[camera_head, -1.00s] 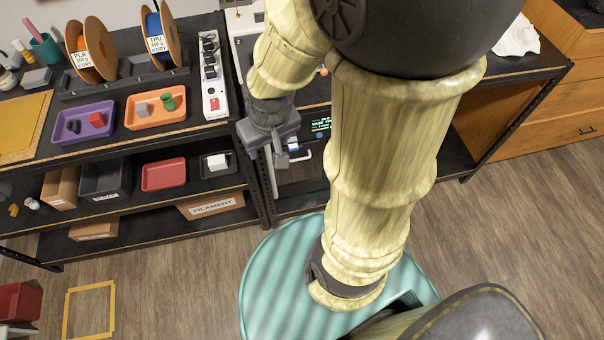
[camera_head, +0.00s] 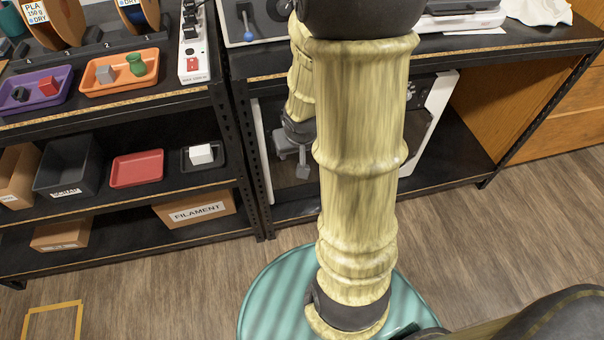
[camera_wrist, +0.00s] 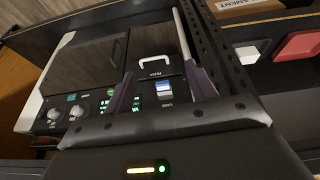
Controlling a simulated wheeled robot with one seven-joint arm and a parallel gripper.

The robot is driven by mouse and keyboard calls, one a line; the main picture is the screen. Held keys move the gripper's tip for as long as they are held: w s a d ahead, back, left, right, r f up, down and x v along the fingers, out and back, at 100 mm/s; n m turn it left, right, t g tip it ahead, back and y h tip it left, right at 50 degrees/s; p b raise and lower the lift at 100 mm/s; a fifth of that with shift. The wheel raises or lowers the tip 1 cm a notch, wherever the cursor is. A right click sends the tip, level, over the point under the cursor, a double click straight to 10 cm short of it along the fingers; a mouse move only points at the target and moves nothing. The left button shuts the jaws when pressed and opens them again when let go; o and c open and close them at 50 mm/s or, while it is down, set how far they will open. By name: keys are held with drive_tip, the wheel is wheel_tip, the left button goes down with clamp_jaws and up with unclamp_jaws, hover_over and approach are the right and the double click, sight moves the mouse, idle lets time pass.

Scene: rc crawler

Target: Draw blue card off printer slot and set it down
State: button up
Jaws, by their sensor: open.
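The blue card (camera_wrist: 163,87), with a pale part beside the blue, shows in the wrist view in the front panel of the printer (camera_wrist: 90,60), below a white handle. The card is hidden in the head view. My gripper (camera_wrist: 160,72) is open, with its dark fingers on either side of the card in the picture; I see no contact. In the head view my gripper (camera_head: 302,168) is in front of the printer (camera_head: 440,102), which stands under the right bench and is largely hidden by my arm.
Knobs (camera_wrist: 77,111) and green displays sit left of the card. A black perforated post (camera_wrist: 222,50) stands close on the right. The left rack holds a red tray (camera_head: 137,168), a dark tray with a white block (camera_head: 201,154) and a filament box (camera_head: 196,212).

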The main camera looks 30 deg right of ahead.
drive_tip(key=f, duration=0.1)
drive_tip(key=d+f+b, duration=0.1)
drive_tip(key=f, duration=0.1)
drive_tip(key=f+b, duration=0.1)
drive_tip(key=f, duration=0.1)
drive_tip(key=shift+w+d+f, duration=0.15)
drive_tip(key=shift+w+d, duration=0.15)
drive_tip(key=shift+w, duration=0.05)
drive_tip(key=w+d, duration=0.1)
drive_tip(key=w, duration=0.3)
drive_tip(key=w+d, duration=0.1)
drive_tip(key=w, duration=0.3)
drive_tip(key=w+d+p, duration=0.1)
drive_tip(key=w, duration=0.2)
drive_tip(key=shift+w+d+f, duration=0.2)
drive_tip(key=shift+w+f, duration=0.05)
drive_tip(key=shift+w, duration=0.15)
drive_tip(key=shift+w+f, duration=0.1)
drive_tip(key=shift+f, duration=0.25)
drive_tip(key=shift+c, duration=0.5)
